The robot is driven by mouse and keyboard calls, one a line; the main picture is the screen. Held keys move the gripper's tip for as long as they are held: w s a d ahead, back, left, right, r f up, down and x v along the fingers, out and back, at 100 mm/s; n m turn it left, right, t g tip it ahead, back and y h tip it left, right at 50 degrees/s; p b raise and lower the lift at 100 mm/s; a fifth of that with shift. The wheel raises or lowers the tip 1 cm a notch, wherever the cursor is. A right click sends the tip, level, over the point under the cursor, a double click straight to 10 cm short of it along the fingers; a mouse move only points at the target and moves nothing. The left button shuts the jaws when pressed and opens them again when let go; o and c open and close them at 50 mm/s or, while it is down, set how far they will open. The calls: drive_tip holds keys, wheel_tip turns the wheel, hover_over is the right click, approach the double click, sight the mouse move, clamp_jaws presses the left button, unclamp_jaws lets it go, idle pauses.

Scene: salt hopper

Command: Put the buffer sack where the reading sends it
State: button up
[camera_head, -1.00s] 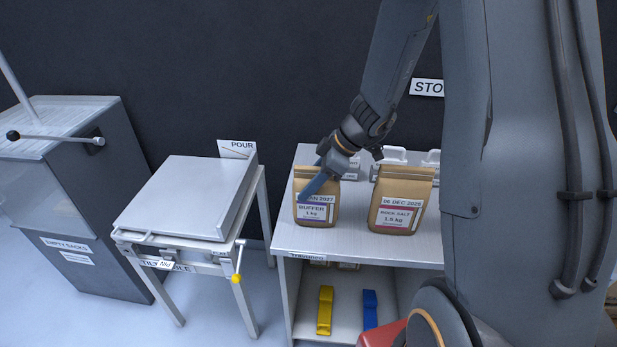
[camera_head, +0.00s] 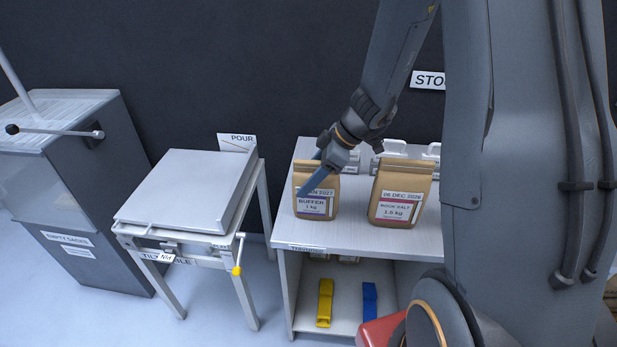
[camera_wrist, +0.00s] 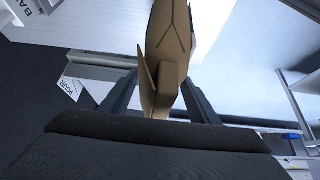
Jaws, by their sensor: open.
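The buffer sack (camera_head: 316,206) is a brown paper bag with a white and purple label reading BUFFER 1 kg and a date ending 2027. It stands upright on the white shelf unit's top (camera_head: 350,238). In the wrist view my gripper (camera_wrist: 155,92) is open, with one finger on each side of the sack's folded top (camera_wrist: 165,75). Whether the fingers touch the paper cannot be told. No reading display is visible.
White-handled containers (camera_head: 398,150) stand behind. A tilt table (camera_head: 185,190) with a POUR sign and an empty-sacks bin (camera_head: 75,200) are at left. Yellow (camera_head: 325,302) and blue (camera_head: 369,302) items lie below.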

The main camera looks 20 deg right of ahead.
drive_tip(key=b+v, duration=0.3)
drive_tip(key=v, duration=0.9)
idle(0.3)
